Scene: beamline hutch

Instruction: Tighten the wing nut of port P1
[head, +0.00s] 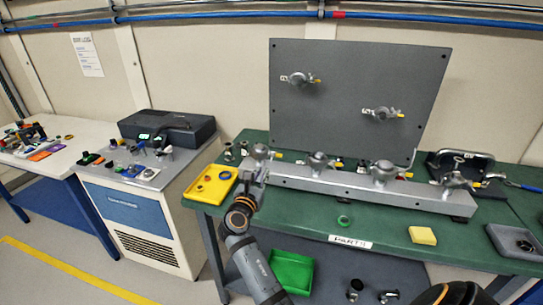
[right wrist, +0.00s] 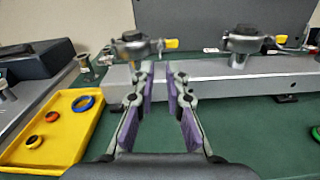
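Several clamped port fittings stand along a grey metal rail (head: 340,188) on the green bench. The leftmost fitting (head: 262,152) has a yellow-tipped lever and also shows in the right wrist view (right wrist: 135,46). Two more fittings sit on the upright grey panel (head: 350,75). The port labels are too small to read, so I cannot tell which is P1. My right gripper (head: 255,170) is just in front of the leftmost fitting. In the right wrist view its purple-padded fingers (right wrist: 159,72) are apart and empty, below and short of that fitting. My left gripper is not in view.
A yellow tray (head: 211,184) with rings lies left of my right gripper. A green ring (head: 344,221), a yellow block (head: 422,235) and a grey tray (head: 515,242) lie along the front of the bench. A green bin (head: 291,272) is below. The middle front is mostly clear.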

